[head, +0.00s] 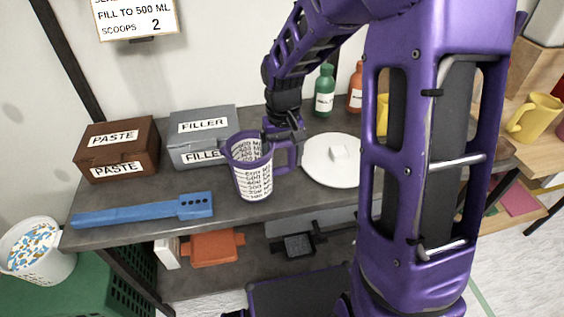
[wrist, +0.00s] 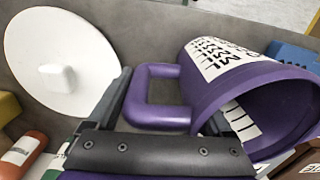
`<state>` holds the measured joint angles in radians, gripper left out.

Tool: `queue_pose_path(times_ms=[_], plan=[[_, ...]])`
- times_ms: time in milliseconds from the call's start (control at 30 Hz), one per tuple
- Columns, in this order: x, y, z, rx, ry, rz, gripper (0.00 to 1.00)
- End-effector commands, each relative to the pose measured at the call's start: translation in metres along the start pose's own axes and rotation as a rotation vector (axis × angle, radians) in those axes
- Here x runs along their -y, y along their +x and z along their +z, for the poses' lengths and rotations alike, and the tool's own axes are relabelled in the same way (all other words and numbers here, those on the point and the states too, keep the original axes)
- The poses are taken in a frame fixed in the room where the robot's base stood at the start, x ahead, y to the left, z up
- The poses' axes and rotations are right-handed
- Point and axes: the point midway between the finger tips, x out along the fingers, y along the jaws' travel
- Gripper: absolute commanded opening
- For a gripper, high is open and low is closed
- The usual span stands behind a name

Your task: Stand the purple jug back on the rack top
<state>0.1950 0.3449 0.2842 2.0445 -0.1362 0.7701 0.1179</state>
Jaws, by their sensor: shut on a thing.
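The purple jug (head: 238,158) has a white measuring scale and looks about upright over the front part of the grey rack top (head: 130,205). Whether its base touches the surface I cannot tell. My gripper (head: 284,138) is shut on the jug's handle, to the right of the jug body. In the wrist view the purple handle (wrist: 150,117) lies between the fingers, and the open mouth of the jug (wrist: 270,110) faces the lower right. The fingertips are partly hidden by the handle.
A brown paste box (head: 118,150) and a grey filler box (head: 203,135) stand to the left. A blue tool (head: 145,211) lies along the front left edge. A white round lid (head: 330,172) lies right of the jug. Green (head: 325,92) and orange (head: 355,88) bottles stand behind.

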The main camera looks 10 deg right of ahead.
Motion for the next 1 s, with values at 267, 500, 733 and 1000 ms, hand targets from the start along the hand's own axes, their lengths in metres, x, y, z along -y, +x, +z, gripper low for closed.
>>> queue_pose_path(times_ms=[267, 500, 733, 1000], plan=[[0.0, 0.006, 0.0, -0.001, 0.0, 0.0, 0.0], [0.0, 0.006, 0.0, 0.0, 0.0, 0.0, 1.0], [0.0, 0.013, 0.0, 0.0, 0.001, 0.0, 1.0], [0.002, -0.047, -0.008, -0.005, 0.0, 0.001, 1.0]])
